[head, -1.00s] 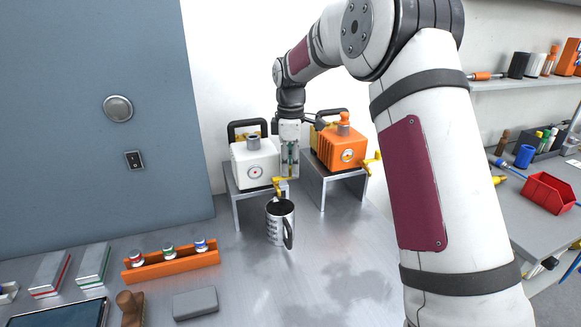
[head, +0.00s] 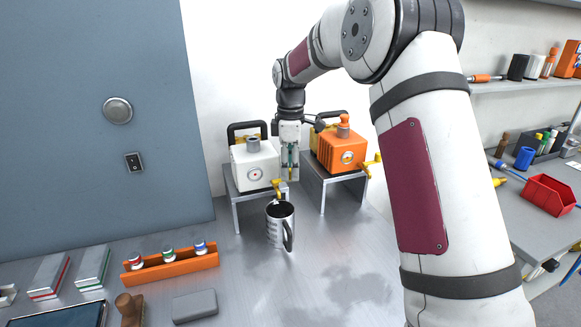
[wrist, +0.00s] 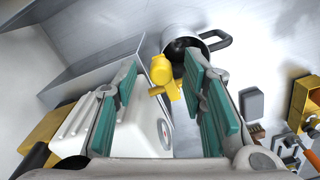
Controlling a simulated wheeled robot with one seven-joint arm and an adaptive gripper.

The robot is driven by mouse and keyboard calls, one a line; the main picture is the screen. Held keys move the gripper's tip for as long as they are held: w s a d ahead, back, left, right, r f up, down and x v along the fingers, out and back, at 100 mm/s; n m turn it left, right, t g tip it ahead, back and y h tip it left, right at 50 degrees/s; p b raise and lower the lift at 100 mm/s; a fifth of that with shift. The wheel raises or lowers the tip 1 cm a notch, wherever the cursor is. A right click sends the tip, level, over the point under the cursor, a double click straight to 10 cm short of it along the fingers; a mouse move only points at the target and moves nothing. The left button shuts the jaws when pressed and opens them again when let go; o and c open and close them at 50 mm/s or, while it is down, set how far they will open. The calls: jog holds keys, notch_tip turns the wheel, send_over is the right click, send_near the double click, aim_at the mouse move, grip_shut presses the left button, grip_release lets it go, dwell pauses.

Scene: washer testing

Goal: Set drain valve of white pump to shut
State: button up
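The white pump (head: 254,172) stands on the left metal stand, with a round gauge on its front. Its yellow drain valve (head: 279,187) sticks out at the lower right front, above a metal mug (head: 281,226). My gripper (head: 290,170) points down between the white pump and an orange pump. In the wrist view my gripper (wrist: 170,92) is open, its teal pads apart. The white pump (wrist: 140,128) lies partly behind the left finger.
The orange pump (head: 338,150) stands close on the right, on its own stand (head: 327,185), with a yellow valve at its side. An orange rack (head: 171,264) with several small bottles is at the front left. The bench right of the mug is clear.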

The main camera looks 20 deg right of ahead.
aim_at(290, 169)
notch_tip(290, 169, up, 12)
dwell(0.4)
jog(key=shift+f, duration=0.1)
jog(key=s+a+r+m+t, duration=0.1)
jog(key=s+a+r+m, duration=0.15)
jog(key=s, duration=0.75)
jog(key=s+a+r+m+t, duration=0.1)
jog(key=s+r+m, duration=0.3)
jog(key=s, duration=0.5)
jog(key=s+f+m+t, duration=0.1)
jog(key=s+f+m, duration=0.2)
jog(key=s, duration=0.6)
jog(key=s+f+m+t, duration=0.1)
jog(key=s+f+m, duration=0.3)
jog(key=s, duration=0.6)
jog(key=shift+s+a+f+t, duration=0.2)
jog(key=shift+f+t, duration=0.2)
jog(key=shift+f, duration=0.3)
